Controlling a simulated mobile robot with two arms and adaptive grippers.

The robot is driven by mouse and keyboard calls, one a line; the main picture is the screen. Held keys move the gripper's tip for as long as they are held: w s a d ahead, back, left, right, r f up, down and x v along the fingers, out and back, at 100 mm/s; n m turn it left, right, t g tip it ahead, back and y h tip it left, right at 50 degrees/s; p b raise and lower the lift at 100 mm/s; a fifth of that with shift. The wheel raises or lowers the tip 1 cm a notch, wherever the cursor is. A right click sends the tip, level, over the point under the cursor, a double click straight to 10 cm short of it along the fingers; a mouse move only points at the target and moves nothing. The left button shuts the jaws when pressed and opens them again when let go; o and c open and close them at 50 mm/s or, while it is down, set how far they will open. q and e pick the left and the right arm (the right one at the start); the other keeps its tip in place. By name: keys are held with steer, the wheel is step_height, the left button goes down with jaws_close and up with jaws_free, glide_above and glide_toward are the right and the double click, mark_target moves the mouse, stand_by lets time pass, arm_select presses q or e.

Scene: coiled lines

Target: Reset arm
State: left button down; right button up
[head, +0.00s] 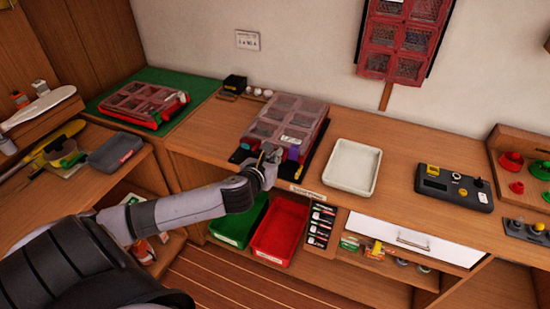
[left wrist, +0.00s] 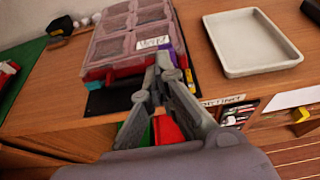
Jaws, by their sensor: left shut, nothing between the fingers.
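My left gripper (head: 271,154) reaches in over the front edge of the workbench, in front of a compartment case with clear lids (head: 287,118). In the left wrist view the gripper (left wrist: 163,62) is shut and empty, its fingertips at the near right corner of the case (left wrist: 112,46). Whether the fingertips touch the case cannot be told. The gripper hides part of the case's front. My right gripper is not in view.
A white tray (head: 352,166) stands right of the case, with a dark control box (head: 453,188) farther right. Green (head: 240,222) and red (head: 281,229) bins sit below the bench edge. Another case (head: 145,104) lies on a green mat at left. Bench between tray and control box is clear.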

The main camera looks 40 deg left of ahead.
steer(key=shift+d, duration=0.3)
